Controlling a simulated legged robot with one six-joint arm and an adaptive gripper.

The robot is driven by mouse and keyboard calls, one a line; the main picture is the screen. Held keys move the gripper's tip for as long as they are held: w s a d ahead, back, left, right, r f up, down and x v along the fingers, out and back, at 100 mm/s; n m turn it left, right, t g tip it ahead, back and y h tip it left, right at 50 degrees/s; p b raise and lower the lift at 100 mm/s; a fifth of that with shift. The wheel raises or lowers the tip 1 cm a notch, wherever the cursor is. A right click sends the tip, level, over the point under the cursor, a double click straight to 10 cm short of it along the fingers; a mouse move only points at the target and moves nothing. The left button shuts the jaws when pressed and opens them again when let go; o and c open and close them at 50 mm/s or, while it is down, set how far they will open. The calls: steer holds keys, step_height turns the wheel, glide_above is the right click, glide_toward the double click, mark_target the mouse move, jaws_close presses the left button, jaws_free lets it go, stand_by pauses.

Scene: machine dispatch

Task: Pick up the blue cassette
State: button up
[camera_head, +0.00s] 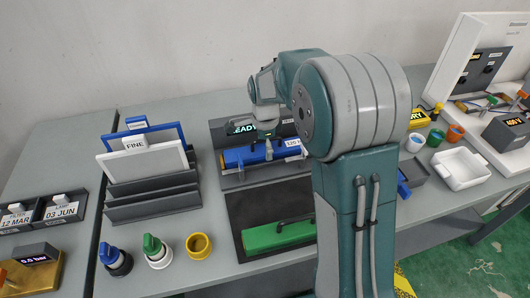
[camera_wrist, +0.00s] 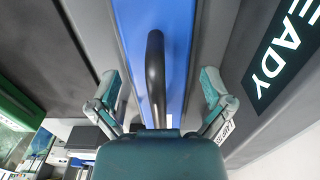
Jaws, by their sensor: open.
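The blue cassette (camera_head: 244,157) lies in a grey station under a display whose visible letters read "EADY". In the wrist view the blue cassette (camera_wrist: 183,35) runs up the middle, with a black bar handle (camera_wrist: 155,60) on it. My gripper (camera_wrist: 160,86) is open, with one finger on each side of the handle and a gap on both sides. In the head view my gripper (camera_head: 268,150) is just above the cassette, and my arm covers the area to its right. Whether the fingertips touch the cassette cannot be told.
A green cassette (camera_head: 262,237) lies on a dark pad in front. A rack (camera_head: 150,192) with upright plates stands to the left. Knobs (camera_head: 157,247) and a yellow ring (camera_head: 199,245) are at the front left. A white tray (camera_head: 462,166) is to the right.

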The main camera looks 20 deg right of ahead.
steer(key=shift+d+f, duration=0.25)
steer(key=shift+f, duration=0.35)
steer(key=shift+a, duration=0.1)
steer(key=c, duration=1.3)
steer(key=shift+o, duration=0.2)
